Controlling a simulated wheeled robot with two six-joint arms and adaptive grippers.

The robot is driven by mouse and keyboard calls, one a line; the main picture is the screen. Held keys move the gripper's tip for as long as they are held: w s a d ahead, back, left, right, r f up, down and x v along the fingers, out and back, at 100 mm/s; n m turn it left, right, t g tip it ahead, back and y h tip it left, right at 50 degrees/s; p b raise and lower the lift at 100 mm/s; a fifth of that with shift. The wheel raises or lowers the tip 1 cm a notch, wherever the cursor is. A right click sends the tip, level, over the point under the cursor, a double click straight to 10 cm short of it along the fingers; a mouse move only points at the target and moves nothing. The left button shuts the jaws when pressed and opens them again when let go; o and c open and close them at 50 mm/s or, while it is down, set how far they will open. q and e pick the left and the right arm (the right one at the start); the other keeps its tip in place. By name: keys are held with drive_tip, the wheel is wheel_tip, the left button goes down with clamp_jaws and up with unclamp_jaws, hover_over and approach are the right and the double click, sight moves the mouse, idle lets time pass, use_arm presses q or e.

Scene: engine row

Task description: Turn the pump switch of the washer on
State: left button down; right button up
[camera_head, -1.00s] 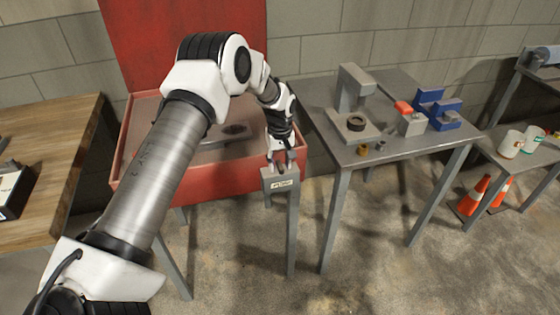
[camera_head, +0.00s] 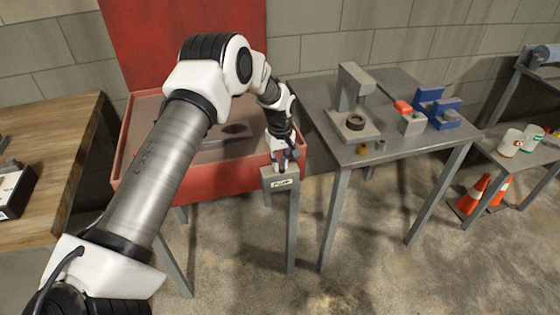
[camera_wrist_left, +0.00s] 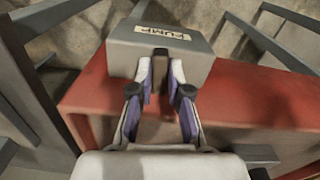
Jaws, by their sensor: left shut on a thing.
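The red washer (camera_head: 222,186) is an open basin on legs with a raised red lid (camera_head: 190,40) behind it. A grey switch box (camera_head: 281,182) with a pale PUMP label is at its front right corner; it also shows at the top of the left wrist view (camera_wrist_left: 190,55). My left gripper (camera_head: 283,165) is at the top of this box. In the left wrist view its fingertips (camera_wrist_left: 161,55) are shut on a small dark switch lever (camera_wrist_left: 160,58) on the box. The lever is mostly hidden between the fingers. My right gripper is in neither view.
A grey table (camera_head: 400,150) to the right holds a grey press (camera_head: 354,95), blue blocks (camera_head: 435,108) and small parts. A wooden table (camera_head: 50,150) stands at the left. Orange cones (camera_head: 473,194) are on the floor at the right.

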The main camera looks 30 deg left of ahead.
use_arm(q)
drive_tip(key=n+p, duration=0.2)
drive_tip(key=n, duration=0.4)
drive_tip(key=shift+r, duration=0.1)
drive_tip(key=n+p, duration=0.2)
drive_tip(key=n, duration=0.2)
drive_tip(key=shift+w+n, duration=0.15)
drive_tip(key=shift+n, duration=0.25)
drive_tip(key=c, duration=1.3)
unclamp_jaws()
drive_tip(key=shift+o, duration=0.9)
drive_tip(key=shift+d, duration=0.1)
